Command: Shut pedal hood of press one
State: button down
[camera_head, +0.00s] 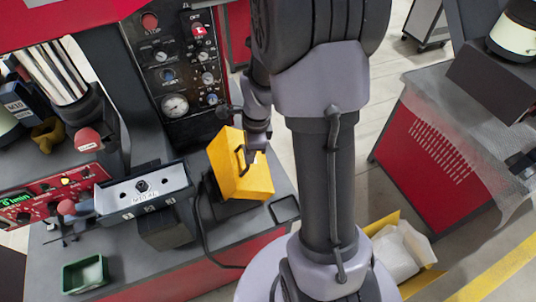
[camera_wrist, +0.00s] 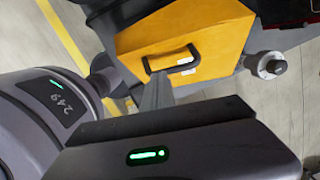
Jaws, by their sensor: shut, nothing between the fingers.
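The yellow hood (camera_head: 230,168) stands on the grey bench top of the red press, over a dark base, and looks tilted. Its black handle (camera_head: 240,160) is on the face toward my arm. My gripper (camera_head: 252,157) is at that face, beside the handle. In the wrist view the yellow hood (camera_wrist: 205,40) fills the upper middle, with the black handle (camera_wrist: 172,62) and small white labels on it. My gripper fingers (camera_wrist: 155,90) are shut and empty, with their tips close to the handle. I cannot tell whether they touch it. The pedal is hidden.
A control panel with a gauge (camera_head: 175,106) rises behind the hood. A grey labelled box (camera_head: 145,190) and a green tray (camera_head: 85,273) are left on the bench. A cable runs beside the hood. A yellow bin (camera_head: 412,262) with white contents stands on the floor at right.

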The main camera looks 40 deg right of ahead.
jog(key=w+a+f+b, duration=0.1)
jog(key=a+f, duration=0.2)
jog(key=a, duration=0.3)
jog(key=w+a+f+b, duration=0.2)
jog(key=a+f, duration=0.1)
jog(key=a, duration=0.4)
jog(key=shift+w+b, duration=0.2)
jog(key=shift+b, duration=0.1)
notch_tip(320, 180, up, 12)
jog(key=s+d+p, duration=0.1)
jog(key=p, duration=0.3)
jog(key=s+a+r+n+t+b, duration=0.2)
jog(key=s+n+b, duration=0.3)
jog(key=s+n, duration=0.3)
jog(key=s+a+r+n+t+b, duration=0.1)
jog(key=s+r+n+t+b, duration=0.1)
jog(key=s+n+b, duration=0.3)
jog(key=s+r+n, duration=0.1)
jog(key=s+n, duration=0.3)
jog(key=n, duration=0.2)
jog(key=shift+s+a+r+t+y, duration=0.2)
jog(key=shift+s+a+t+y, duration=0.1)
jog(key=shift+a+t, duration=0.1)
